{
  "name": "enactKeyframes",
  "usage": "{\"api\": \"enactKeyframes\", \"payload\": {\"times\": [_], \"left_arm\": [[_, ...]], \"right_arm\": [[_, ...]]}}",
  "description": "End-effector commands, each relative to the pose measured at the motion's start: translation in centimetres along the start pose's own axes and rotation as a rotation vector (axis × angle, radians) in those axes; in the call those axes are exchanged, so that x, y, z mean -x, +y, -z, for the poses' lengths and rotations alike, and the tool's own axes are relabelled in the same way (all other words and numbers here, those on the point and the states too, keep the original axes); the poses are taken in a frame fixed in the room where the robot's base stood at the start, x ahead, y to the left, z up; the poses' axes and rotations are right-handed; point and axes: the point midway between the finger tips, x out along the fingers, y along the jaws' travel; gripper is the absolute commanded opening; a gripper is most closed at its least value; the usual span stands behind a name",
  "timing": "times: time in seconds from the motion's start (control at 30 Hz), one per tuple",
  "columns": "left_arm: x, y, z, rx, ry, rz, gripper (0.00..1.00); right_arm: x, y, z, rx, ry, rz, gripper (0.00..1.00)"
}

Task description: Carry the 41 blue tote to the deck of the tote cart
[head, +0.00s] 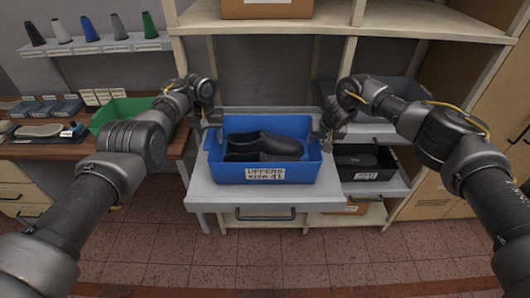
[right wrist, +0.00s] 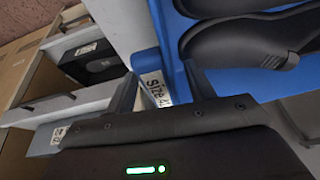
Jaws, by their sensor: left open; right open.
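The blue tote (head: 222,172), labelled "uppers size 41", sits on a pulled-out grey shelf board (head: 215,192). Dark shoe uppers (head: 265,146) lie in it. My left gripper (head: 210,122) is open at the tote's left rim. My right gripper (head: 328,134) is open at its right rim. In the right wrist view the open fingers (right wrist: 165,85) are close to the tote's blue wall (right wrist: 168,42) and part of its size label; I cannot tell whether they touch it. The tote cart is not clearly seen.
A black bin (head: 362,174) stands on a lower pulled-out board to the right. A green tote (head: 120,112) and several shoe lasts are on the wooden bench at left. A cardboard box (head: 267,8) is on the upper shelf. The tiled floor (head: 230,255) in front is clear.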

Motion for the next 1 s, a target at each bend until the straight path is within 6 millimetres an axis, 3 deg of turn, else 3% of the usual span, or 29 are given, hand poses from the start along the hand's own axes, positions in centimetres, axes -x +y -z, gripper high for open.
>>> {"api": "enactKeyframes", "payload": {"times": [0.4, 0.83, 1.0], "left_arm": [[-0.63, 0.01, 0.01, 0.000, 0.001, 0.000, 0.55], [-0.58, 0.00, 0.01, 0.000, 0.001, 0.000, 0.00], [-0.60, -0.01, 0.01, 0.000, 0.001, 0.000, 0.00]], "right_arm": [[-0.64, 0.00, -0.02, 0.002, 0.001, -0.001, 0.54], [-0.61, 0.01, -0.02, 0.001, 0.001, -0.001, 0.00], [-0.62, 0.02, -0.03, 0.001, 0.000, -0.001, 0.00]]}}
